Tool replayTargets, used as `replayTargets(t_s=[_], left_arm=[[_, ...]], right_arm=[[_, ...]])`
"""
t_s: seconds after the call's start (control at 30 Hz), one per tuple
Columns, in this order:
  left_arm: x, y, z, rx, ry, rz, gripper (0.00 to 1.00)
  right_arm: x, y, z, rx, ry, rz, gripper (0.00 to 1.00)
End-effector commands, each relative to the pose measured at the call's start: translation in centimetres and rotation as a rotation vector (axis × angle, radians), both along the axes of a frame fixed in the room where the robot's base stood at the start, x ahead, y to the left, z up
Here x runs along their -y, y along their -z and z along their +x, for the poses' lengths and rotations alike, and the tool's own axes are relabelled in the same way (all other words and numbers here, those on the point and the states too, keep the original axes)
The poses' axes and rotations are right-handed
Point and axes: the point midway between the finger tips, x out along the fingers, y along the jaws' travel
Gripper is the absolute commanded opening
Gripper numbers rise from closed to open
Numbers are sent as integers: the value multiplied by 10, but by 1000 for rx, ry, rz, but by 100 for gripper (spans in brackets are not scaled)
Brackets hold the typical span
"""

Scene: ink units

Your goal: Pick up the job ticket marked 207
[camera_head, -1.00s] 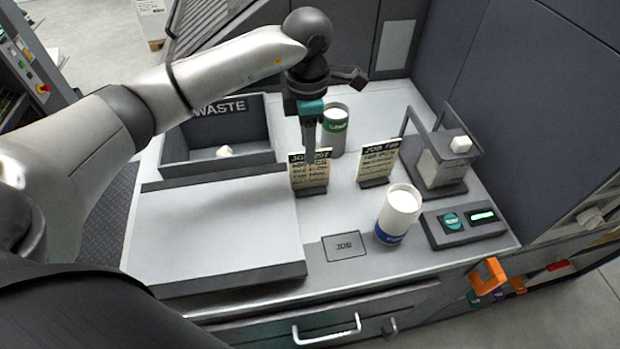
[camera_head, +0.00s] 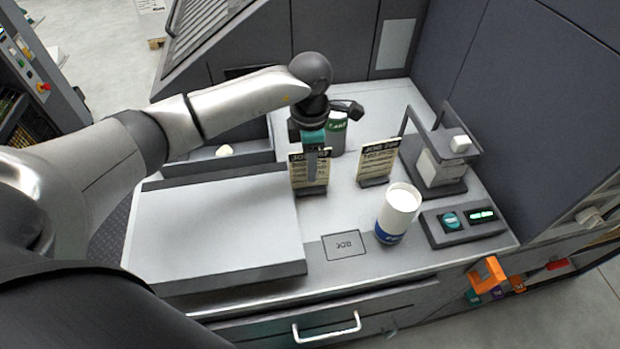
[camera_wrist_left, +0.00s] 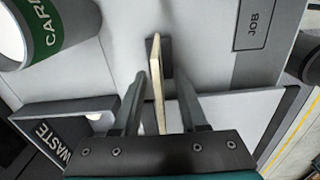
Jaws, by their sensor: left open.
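Two cream job tickets stand upright in dark bases on the worktop. The left ticket (camera_head: 322,172) appears headed JOB 207, but the gripper partly covers it and the digits are blurred. The right ticket (camera_head: 377,158) has a heading whose number I cannot read surely. My left gripper (camera_head: 312,172) points down at the left ticket. In the left wrist view, that ticket (camera_wrist_left: 157,75) shows edge-on between the two fingers of the left gripper (camera_wrist_left: 162,85). The fingers are open, with a gap on each side of it. My right gripper is not in view.
A white cup with a green band (camera_head: 338,135) stands close behind the left ticket. A white cup with a blue band (camera_head: 398,212) stands front right, near the JOB pad (camera_head: 345,246). The waste bin (camera_head: 180,172) and a raised pale board (camera_head: 215,225) lie left.

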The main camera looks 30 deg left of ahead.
Motion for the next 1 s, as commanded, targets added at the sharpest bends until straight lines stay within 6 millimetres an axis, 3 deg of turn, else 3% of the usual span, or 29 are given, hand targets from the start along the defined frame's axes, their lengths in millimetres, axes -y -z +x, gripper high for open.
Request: replayTargets(t_s=[0.67,1.0], left_arm=[[0,5,0,-1,-1,1,42],[0,5,0,0,-1,0,4]], right_arm=[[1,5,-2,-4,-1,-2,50],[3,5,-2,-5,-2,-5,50]])
